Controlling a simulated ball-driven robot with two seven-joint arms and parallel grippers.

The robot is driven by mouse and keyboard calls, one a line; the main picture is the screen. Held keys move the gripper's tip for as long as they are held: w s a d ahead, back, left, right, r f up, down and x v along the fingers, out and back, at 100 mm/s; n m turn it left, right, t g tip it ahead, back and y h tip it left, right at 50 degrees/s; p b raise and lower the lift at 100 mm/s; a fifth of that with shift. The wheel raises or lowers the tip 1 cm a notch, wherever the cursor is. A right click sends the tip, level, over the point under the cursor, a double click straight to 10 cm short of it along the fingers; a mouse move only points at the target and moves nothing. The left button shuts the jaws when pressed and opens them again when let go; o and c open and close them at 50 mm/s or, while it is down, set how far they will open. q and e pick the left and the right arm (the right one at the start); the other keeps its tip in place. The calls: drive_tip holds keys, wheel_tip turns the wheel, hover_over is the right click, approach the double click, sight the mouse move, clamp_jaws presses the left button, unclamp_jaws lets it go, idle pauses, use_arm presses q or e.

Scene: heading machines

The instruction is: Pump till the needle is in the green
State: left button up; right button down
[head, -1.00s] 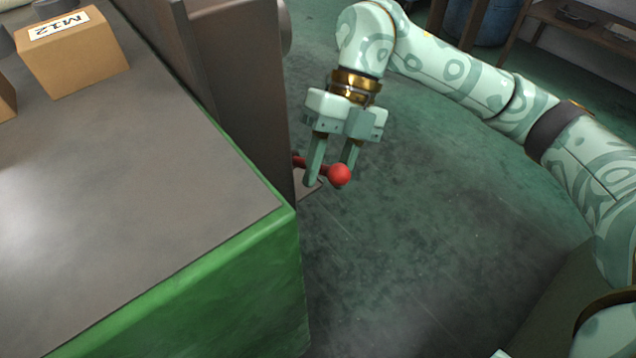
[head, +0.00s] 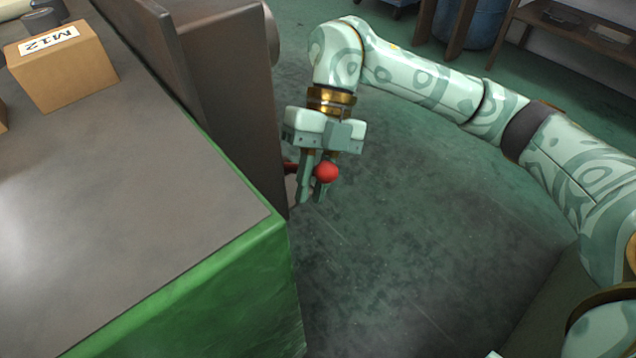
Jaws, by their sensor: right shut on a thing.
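A red lever with a round red knob (head: 326,172) sticks out at the side of the grey-brown machine housing (head: 232,95). My right gripper (head: 311,190) points down and is shut on the lever just behind the knob, one finger on each side. The lever's base is hidden behind the housing. No gauge or needle shows in this view. My left gripper is out of view.
A green-sided bench with a grey top (head: 120,215) fills the left. A cardboard box marked M12 (head: 62,70) stands on it. Open green floor (head: 430,230) lies to the right. A blue barrel (head: 470,22) and a shelf (head: 575,25) stand at the back.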

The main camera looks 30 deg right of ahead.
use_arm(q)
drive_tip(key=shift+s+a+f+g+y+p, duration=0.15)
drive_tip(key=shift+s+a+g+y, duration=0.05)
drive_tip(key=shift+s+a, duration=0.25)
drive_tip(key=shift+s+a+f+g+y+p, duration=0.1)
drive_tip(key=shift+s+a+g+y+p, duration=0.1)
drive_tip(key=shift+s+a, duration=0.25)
use_arm(e)
drive_tip(key=w+r+g, duration=0.1)
drive_tip(key=r+m+g, duration=0.1)
drive_tip(key=shift+w+a+r+g, duration=0.1)
drive_tip(key=shift+w+r+g, duration=0.05)
drive_tip(key=shift+w+g, duration=0.2)
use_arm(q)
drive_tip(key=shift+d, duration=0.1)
use_arm(e)
drive_tip(key=c, duration=1.4)
unclamp_jaws()
drive_tip(key=shift+o, duration=0.2)
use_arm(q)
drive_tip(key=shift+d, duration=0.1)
